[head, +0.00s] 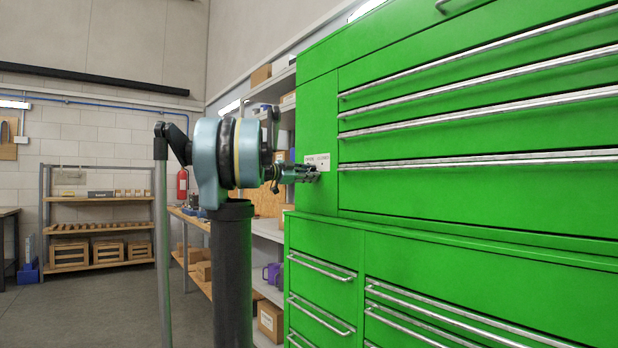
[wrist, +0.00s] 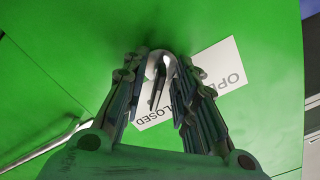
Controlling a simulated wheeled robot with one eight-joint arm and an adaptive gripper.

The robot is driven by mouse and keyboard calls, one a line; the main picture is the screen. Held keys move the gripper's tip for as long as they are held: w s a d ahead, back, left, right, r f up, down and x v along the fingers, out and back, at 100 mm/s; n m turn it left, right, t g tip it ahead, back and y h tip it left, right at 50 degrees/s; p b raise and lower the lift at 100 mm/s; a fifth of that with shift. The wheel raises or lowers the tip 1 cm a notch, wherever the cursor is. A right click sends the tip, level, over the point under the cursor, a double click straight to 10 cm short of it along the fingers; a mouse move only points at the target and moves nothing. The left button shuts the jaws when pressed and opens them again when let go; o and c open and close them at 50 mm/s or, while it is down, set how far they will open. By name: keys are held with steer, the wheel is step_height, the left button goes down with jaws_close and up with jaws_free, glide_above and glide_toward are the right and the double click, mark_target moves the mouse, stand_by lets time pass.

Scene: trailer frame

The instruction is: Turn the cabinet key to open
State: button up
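The green cabinet (head: 440,215) fills the right of the head view. A white label (head: 325,160) is on its upper left front. In the wrist view the label (wrist: 228,64) reads "OPEN" and "CLOSED", tilted and upside down, partly hidden by the fingers. A grey metal key (wrist: 161,59) with a rounded loop stands at the label's edge. My gripper (wrist: 163,75) has its fingers apart on either side of the key; contact with it is not clear. In the head view my gripper (head: 312,173) is right at the label, and the key cannot be made out there.
Silver drawer handles (head: 480,110) run along the cabinet front beside and below the label. Shelves with boxes (head: 268,318) stand behind my arm. A wooden rack (head: 100,227) is at the far wall. The grey floor (head: 100,310) at left is clear.

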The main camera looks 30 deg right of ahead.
jaws_close()
steer(key=shift+d, duration=0.1)
